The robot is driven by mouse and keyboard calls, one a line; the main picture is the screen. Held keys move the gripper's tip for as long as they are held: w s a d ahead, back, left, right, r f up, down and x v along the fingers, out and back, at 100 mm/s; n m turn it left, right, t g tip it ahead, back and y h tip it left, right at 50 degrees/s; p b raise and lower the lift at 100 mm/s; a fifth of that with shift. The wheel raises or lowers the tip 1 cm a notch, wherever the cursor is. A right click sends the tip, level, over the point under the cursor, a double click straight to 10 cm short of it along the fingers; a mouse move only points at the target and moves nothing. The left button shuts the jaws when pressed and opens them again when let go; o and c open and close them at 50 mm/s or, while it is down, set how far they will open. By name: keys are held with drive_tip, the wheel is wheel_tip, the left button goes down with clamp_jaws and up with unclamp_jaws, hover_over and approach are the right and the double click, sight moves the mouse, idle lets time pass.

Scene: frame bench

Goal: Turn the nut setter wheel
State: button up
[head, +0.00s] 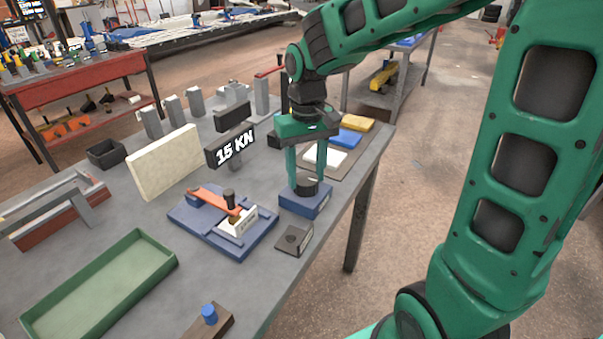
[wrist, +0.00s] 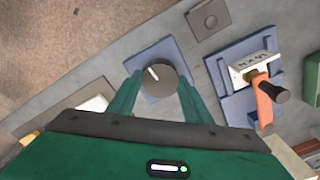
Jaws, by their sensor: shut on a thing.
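The nut setter wheel is a dark round knob (head: 306,187) on a blue block (head: 304,202) near the right edge of the bench. In the wrist view the wheel (wrist: 157,76) shows from above, with a white mark pointing to its upper left. My gripper (head: 308,181) points straight down over the block. Its two green fingers are shut on the wheel, one on each side. In the wrist view the fingers (wrist: 158,92) come up from below to either side of the wheel.
A blue fixture (head: 222,222) with an orange lever stands left of the wheel. A dark square plate (head: 292,239) lies in front. A display reading 15 KN (head: 231,147) and a cream panel (head: 165,162) stand behind. A green tray (head: 100,285) lies at front left.

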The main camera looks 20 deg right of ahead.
sight(306, 178)
drive_tip(key=shift+m, duration=0.6)
drive_tip(key=o, duration=1.1)
drive_tip(key=shift+c, duration=0.2)
wheel_tip(306, 178, up, 11)
drive_tip(key=shift+d+f, duration=0.1)
drive_tip(key=shift+f, duration=0.05)
